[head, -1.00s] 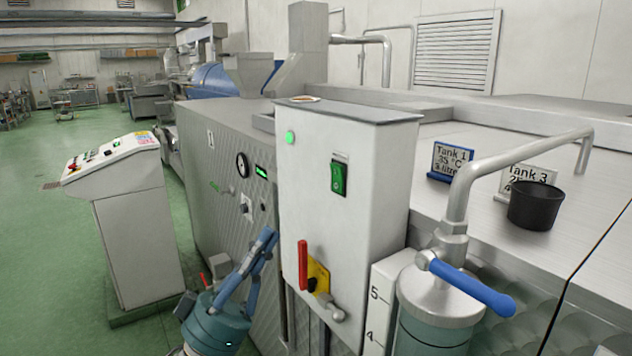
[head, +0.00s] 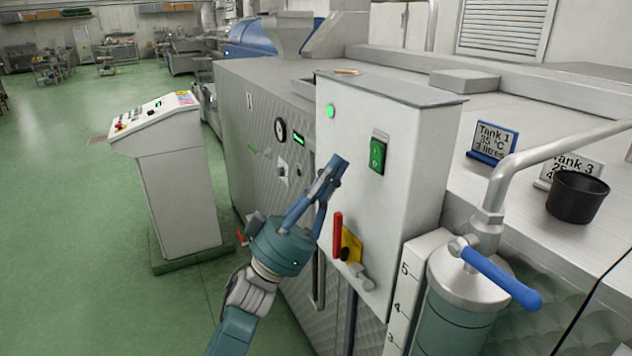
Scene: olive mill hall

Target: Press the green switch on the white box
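The white box (head: 350,150) stands upright on the machine's front in the middle of the head view. The green switch (head: 377,155) is a rocker in a dark frame on the right part of the box's front face. A small round green lamp (head: 331,111) glows at the upper left of that face. My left gripper (head: 336,164) is in front of the box, to the left of the switch and at about its height, apart from it in the picture. Its fingers look close together, seen from the side, and hold nothing that I can see. My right gripper is not in view.
A red handle (head: 337,235) and a yellow plate (head: 351,245) sit low on the box. A blue-handled valve (head: 500,277) stands to the right. A black cup (head: 576,196) and tank signs (head: 492,142) are on the steel top. A control console (head: 170,170) stands left; green floor is free.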

